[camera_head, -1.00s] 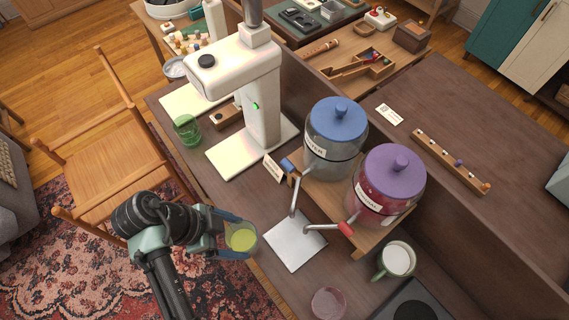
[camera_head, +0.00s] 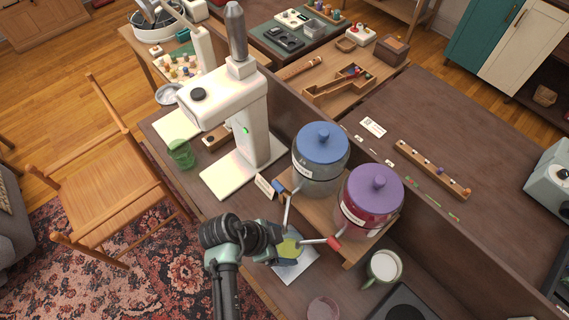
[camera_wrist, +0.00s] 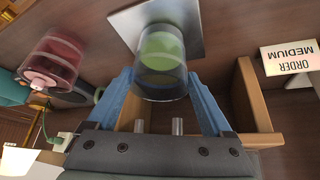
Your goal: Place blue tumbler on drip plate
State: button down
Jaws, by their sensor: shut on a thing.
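The blue tumbler (camera_head: 290,247), a clear bluish glass with yellow-green contents, is between the fingers of my gripper (camera_head: 287,250). In the wrist view the tumbler (camera_wrist: 160,78) sits between the two blue fingers (camera_wrist: 165,100), which are shut on it. The drip plate (camera_head: 298,270) is a pale square on the counter below the dispenser taps. The tumbler overlaps the plate in both views, and it also shows behind the glass in the wrist view (camera_wrist: 190,18). I cannot tell whether the tumbler touches the plate. My gripper hides part of the plate.
A blue-lidded jar (camera_head: 320,160) and a purple-lidded jar (camera_head: 370,200) stand on a wooden stand.

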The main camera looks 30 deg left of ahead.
jog(key=shift+f, duration=0.15)
grip_release()
jog(key=shift+r, duration=0.25)
jog(key=b+v, duration=0.1)
jog(key=v, duration=1)
jog(key=shift+r, duration=0.35)
jog(key=shift+s+a, duration=0.2)
